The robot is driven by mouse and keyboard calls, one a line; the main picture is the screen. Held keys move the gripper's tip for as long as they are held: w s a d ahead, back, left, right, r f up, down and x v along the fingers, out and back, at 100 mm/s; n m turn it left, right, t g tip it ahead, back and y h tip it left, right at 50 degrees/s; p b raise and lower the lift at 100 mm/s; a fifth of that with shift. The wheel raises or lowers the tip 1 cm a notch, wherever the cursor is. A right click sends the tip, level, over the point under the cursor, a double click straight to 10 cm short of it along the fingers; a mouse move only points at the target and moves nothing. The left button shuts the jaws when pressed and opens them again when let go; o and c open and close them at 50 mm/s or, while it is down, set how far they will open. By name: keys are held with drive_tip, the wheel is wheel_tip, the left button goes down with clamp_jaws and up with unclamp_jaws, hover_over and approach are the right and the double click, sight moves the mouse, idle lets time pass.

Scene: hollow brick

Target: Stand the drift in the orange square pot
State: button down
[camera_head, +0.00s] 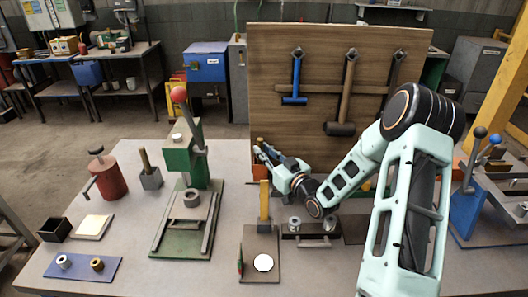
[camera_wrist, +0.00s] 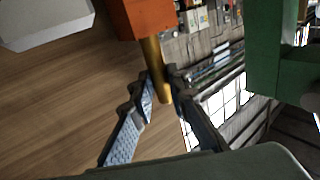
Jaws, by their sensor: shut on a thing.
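The drift is a brass-coloured rod (camera_wrist: 154,62), held between the two fingers of my gripper (camera_wrist: 158,92) in the wrist view. The orange square pot (camera_wrist: 143,17) is at the top of that view, partly cut off by the frame. One end of the rod meets the pot's edge; I cannot tell whether it is inside or how deep. In the head view, my gripper (camera_head: 264,152) is in front of the wooden board's lower left, with the drift's end (camera_head: 260,141) showing above it. The pot is mostly hidden there.
A green press (camera_head: 185,150) with a red-knobbed lever stands to the left. A yellow upright piece (camera_head: 264,203) stands on a plate in front of my gripper. Hammers (camera_head: 349,90) hang on the wooden board (camera_head: 270,60) behind. A grey pot (camera_head: 150,179) holds another rod.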

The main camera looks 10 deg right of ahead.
drive_tip(key=shift+f+b, duration=1.3)
drive_tip(key=c, duration=1.8)
unclamp_jaws()
wheel_tip(320, 180, up, 10)
